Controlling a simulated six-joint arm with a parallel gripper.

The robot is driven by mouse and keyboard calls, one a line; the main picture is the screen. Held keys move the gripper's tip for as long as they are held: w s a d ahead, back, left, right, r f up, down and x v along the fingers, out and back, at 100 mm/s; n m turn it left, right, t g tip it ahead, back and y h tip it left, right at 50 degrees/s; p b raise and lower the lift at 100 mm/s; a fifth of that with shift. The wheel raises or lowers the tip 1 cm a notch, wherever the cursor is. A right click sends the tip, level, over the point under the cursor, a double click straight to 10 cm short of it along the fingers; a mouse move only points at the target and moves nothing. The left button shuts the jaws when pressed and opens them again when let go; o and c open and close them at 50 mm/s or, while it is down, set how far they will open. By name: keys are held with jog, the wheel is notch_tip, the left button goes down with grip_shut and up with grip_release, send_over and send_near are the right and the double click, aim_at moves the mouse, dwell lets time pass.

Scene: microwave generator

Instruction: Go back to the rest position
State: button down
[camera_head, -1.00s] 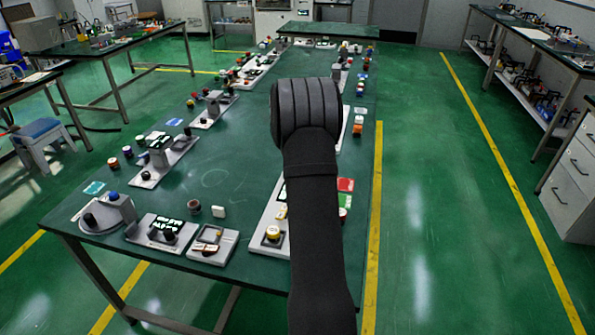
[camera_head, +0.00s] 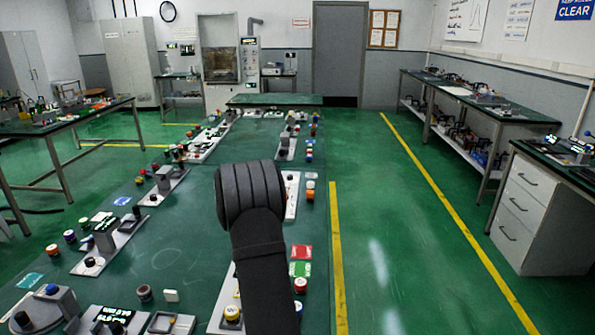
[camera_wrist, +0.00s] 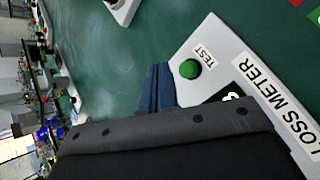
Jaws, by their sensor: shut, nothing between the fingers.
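My gripper (camera_wrist: 158,87) shows in the wrist view as blue fingers past a dark grey housing. The fingers are closed together and empty. They appear beside a light grey panel labelled "LOSS METER" (camera_wrist: 222,48), near its green TEST button (camera_wrist: 190,68). I cannot tell how high they are above it. In the head view my dark arm rises over the right part of the long green table (camera_head: 185,240) and hides part of it. The fingers are hidden there.
Panels with knobs and buttons line both sides of the table, including a panel with a yellow button (camera_head: 232,313) left of my arm. Red and green squares (camera_head: 301,252) lie to its right. The floor (camera_head: 385,230) right of the table is clear.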

notch_tip(320, 180, up, 6)
jog(key=shift+f, duration=0.1)
dwell(0.4)
